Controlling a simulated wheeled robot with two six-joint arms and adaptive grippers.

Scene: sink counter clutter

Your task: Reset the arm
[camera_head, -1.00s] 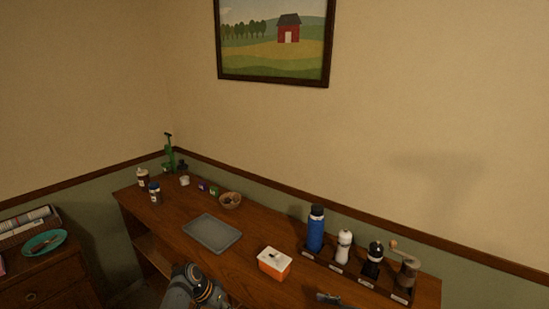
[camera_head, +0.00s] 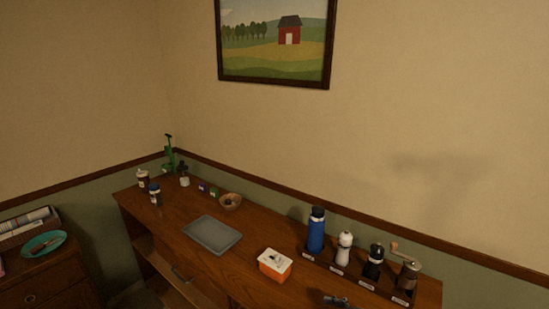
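Neither gripper shows clearly in the head view. The arm seen earlier at the bottom, left of centre, is out of the picture. A small dark and grey item (camera_head: 337,300) shows at the bottom edge of the wooden counter (camera_head: 225,268); I cannot tell what it is.
On the counter are a grey tray (camera_head: 212,234), an orange and white box (camera_head: 275,264), a bowl (camera_head: 230,201), and a rack (camera_head: 345,277) with a blue bottle (camera_head: 316,230), shakers and a grinder (camera_head: 408,275). Two jars (camera_head: 155,194) stand at left. A side cabinet (camera_head: 50,284) holds a teal plate (camera_head: 44,244).

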